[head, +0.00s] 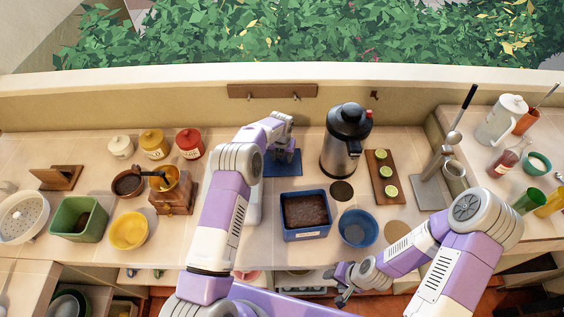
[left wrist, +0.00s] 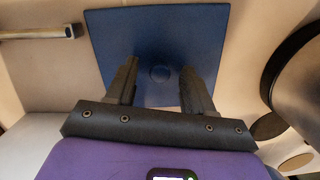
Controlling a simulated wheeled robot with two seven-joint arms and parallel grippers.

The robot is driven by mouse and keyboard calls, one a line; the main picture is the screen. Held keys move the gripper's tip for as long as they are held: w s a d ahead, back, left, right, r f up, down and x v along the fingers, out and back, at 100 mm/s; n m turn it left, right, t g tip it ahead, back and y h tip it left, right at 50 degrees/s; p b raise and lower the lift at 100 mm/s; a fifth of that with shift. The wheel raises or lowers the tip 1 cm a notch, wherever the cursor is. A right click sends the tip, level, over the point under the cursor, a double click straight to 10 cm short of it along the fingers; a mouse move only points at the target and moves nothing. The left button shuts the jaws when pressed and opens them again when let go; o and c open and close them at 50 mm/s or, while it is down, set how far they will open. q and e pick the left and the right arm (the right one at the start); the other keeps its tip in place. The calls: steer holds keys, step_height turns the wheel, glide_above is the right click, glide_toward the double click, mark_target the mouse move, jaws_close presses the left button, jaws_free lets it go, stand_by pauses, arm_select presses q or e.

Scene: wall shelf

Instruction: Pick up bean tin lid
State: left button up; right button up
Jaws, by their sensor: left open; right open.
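The bean tin lid is a flat dark blue square with a small round knob, lying on the counter behind the bean tin in the head view (head: 290,168). It fills the upper middle of the left wrist view (left wrist: 160,28). The blue bean tin (head: 306,236) stands in front of it, open and full of dark beans. My left gripper (head: 284,148) is above the lid and partly covers it. In the left wrist view its open fingers (left wrist: 160,72) stand either side of the knob, apart from it. My right gripper (head: 342,284) is open and empty by the counter's front edge.
A steel and black flask (head: 346,145) stands right of the lid. A blue bowl (head: 357,229) is right of the tin. A wooden board (head: 383,180) with green slices lies further right. A wooden grinder (head: 174,197) stands to the left. A hook rail (head: 272,91) is on the back wall.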

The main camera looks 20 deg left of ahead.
arm_select(q)
steer(key=shift+c, duration=0.4)
jaws_close()
steer(key=shift+r, duration=0.15)
